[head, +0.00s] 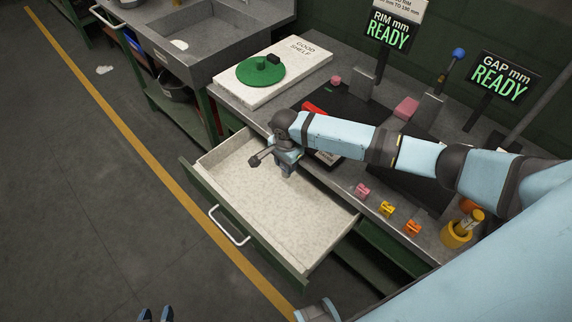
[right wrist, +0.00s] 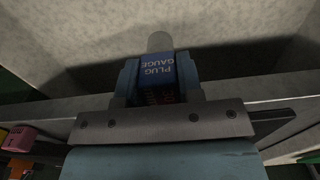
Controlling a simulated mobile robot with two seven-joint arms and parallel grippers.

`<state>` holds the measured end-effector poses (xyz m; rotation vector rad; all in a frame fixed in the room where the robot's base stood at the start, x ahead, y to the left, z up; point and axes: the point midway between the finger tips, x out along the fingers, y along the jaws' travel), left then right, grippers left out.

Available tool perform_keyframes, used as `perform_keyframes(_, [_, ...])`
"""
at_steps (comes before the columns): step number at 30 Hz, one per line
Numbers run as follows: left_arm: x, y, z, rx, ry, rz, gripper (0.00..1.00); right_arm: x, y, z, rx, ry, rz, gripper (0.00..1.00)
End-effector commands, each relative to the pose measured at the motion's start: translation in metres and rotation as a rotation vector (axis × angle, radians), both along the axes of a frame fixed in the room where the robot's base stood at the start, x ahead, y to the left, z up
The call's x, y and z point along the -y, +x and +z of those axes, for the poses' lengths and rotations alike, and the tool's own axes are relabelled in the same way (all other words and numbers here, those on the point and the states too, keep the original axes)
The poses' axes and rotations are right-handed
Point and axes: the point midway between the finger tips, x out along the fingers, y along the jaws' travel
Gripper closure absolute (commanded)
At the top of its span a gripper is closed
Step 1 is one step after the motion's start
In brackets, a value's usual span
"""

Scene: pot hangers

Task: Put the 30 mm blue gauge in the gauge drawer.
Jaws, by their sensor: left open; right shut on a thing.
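My right gripper (head: 287,170) is over the open gauge drawer (head: 240,190), near its bench-side edge. In the right wrist view the gripper (right wrist: 162,88) is shut on the blue plug gauge (right wrist: 157,70), which has white lettering and a round grey end (right wrist: 160,42) pointing away from the camera. The pale drawer floor lies beyond the gauge; I cannot tell whether the gauge touches it. The drawer floor looks empty in the head view, where the gauge is mostly hidden by my gripper. My left gripper (head: 155,315) is open and empty over the floor at the bottom.
A pink block (head: 362,190), a yellow block (head: 387,208) and an orange block (head: 412,228) stand along the bench edge beside a yellow cup (head: 455,236). A green lid (head: 250,76) lies on the white good shelf (head: 313,57). Two READY displays stand at the back.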

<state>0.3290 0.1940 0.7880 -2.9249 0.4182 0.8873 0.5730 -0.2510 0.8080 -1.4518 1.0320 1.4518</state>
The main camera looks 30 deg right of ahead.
Motion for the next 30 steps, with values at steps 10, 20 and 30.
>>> perform_keyframes(10, [0.001,0.001,0.002,0.001,-0.003,0.001,0.57,0.000,0.000,-0.010,0.001,0.000,0.000,1.00])
perform_keyframes(20, [0.001,0.000,0.005,0.003,-0.001,-0.001,0.57,0.000,0.000,-0.019,0.000,-0.001,0.000,1.00])
perform_keyframes(30, [0.001,-0.002,0.001,-0.003,0.002,-0.002,0.57,0.000,0.000,-0.021,0.000,-0.001,0.001,0.41])
